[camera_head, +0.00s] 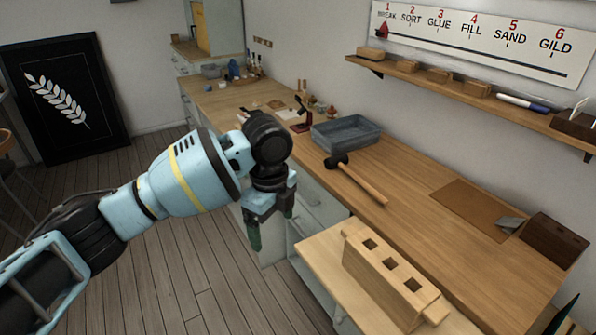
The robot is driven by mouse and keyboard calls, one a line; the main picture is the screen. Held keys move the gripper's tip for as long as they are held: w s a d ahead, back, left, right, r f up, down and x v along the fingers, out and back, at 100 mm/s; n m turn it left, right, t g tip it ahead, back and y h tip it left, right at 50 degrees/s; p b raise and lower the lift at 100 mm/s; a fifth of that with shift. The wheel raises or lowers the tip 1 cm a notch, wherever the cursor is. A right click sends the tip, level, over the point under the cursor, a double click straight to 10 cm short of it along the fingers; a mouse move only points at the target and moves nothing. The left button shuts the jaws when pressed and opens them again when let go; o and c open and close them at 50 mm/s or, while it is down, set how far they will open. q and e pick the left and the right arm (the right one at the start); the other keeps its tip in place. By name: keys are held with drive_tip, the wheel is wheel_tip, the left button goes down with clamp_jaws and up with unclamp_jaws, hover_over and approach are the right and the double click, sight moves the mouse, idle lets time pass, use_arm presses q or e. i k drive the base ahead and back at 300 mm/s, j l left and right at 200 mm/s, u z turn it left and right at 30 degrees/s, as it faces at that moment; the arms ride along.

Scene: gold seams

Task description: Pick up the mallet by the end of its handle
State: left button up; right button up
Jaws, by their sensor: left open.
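The mallet (363,183) lies on the wooden bench, with its dark head at the back left. Its light wooden handle points toward the lower right, and the handle's end is near the bench's front edge. My left gripper (271,228) is open and empty, pointing down in front of the bench drawers. It is left of the mallet and apart from it. A dark green sliver (563,314) at the bottom right edge looks like a fingertip of my right gripper; its jaws cannot be made out.
A grey tray (346,131) stands on the bench just behind the mallet head. A wooden block with square holes (388,278) stands on a lower light surface in front. A brown mat (467,209) and dark block (553,240) lie right. Bench around the handle is clear.

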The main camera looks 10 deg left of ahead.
sight(340, 161)
drive_tip(key=i+j+z, duration=0.1)
drive_tip(key=i+z, duration=0.2)
drive_tip(key=z, duration=0.15)
drive_tip(key=i+j+z, duration=0.2)
drive_tip(key=z, duration=0.25)
drive_tip(key=i+j+z, duration=0.3)
drive_tip(key=z, duration=0.15)
